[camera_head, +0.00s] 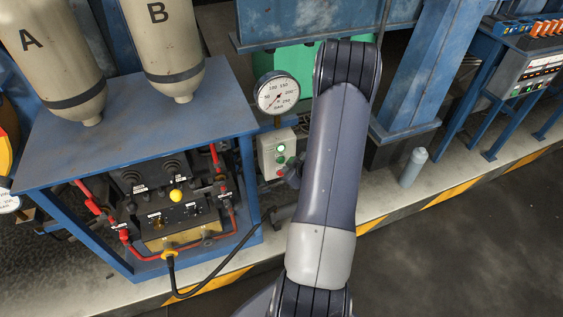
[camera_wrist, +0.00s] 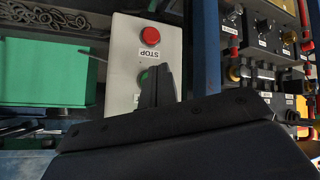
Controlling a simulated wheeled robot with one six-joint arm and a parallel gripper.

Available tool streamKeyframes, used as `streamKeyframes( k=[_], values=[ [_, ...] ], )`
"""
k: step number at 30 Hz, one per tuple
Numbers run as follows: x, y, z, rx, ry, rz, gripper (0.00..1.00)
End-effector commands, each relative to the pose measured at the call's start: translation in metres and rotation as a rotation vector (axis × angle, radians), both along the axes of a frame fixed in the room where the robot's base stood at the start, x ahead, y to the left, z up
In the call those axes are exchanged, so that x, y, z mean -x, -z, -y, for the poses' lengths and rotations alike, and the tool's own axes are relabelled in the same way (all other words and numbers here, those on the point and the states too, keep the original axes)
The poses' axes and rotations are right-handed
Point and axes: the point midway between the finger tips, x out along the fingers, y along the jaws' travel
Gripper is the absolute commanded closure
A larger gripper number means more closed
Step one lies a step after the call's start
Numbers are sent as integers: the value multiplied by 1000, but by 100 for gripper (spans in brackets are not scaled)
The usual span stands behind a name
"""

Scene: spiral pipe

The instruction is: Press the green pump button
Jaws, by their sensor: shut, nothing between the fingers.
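The pump button box (camera_head: 271,158) is a pale grey box under a round gauge, with a green button (camera_head: 281,147) above a red button (camera_head: 281,161). In the wrist view, which looks upside down, the box (camera_wrist: 118,75) shows the red button (camera_wrist: 150,36) with a STOP label at the top. The green button (camera_wrist: 143,76) is below it, partly hidden by my gripper (camera_wrist: 157,72). My gripper's fingers are shut and empty, in front of the box beside the green button. I cannot tell whether they touch it. In the head view my gripper (camera_head: 293,172) is partly behind my arm.
A pressure gauge (camera_head: 278,93) stands above the box. A blue-framed bench (camera_head: 140,110) with tanks, a panel and red pipes stands left. A blue pillar (camera_head: 415,70) and a grey bottle (camera_head: 413,166) are right. The dark floor (camera_head: 450,240) at front right is clear.

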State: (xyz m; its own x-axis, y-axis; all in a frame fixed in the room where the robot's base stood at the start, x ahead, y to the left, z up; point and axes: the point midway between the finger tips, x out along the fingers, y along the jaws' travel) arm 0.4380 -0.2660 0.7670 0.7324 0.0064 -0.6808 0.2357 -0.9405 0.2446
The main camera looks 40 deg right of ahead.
Motion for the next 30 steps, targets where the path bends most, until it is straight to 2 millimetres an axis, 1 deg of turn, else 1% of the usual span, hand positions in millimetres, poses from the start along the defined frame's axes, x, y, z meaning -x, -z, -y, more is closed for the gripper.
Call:
streamKeyframes(
  k=[1, 9, 12, 16, 30],
  values=[
    [6, 1, -1, -2, 2, -1, 100],
    [31, 1, -9, -1, 3, -1, 100],
    [38, 1, -12, -1, 1, 0, 100],
    [41, 0, -13, 0, 0, 1, 100],
    [41, 0, -13, -1, 1, 0, 100]
  ],
)
